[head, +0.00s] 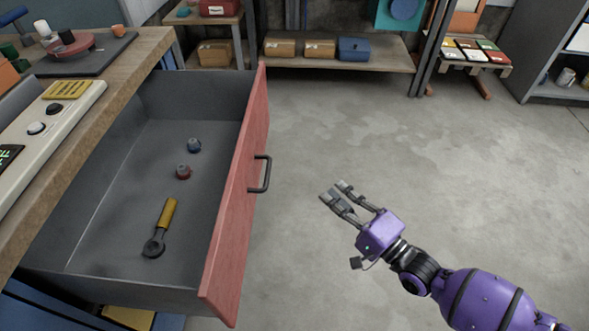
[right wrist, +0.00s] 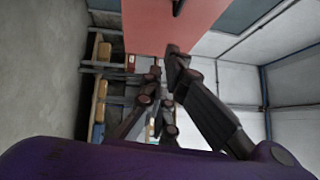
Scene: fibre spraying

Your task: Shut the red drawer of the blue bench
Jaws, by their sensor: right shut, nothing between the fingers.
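The red drawer (head: 238,195) of the bench stands pulled far out in the head view, its red front facing right. A dark bar handle (head: 262,174) is on that front. In the right wrist view the red front (right wrist: 160,25) is ahead of the fingers (right wrist: 165,65). My left gripper is not in view.
The wooden bench top (head: 95,125) at left carries a control panel (head: 50,130) and a dark mat (head: 85,60). Shelves with boxes (head: 320,48) stand at the back. A grey shelf unit (head: 545,60) is at the far right. The concrete floor between is clear.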

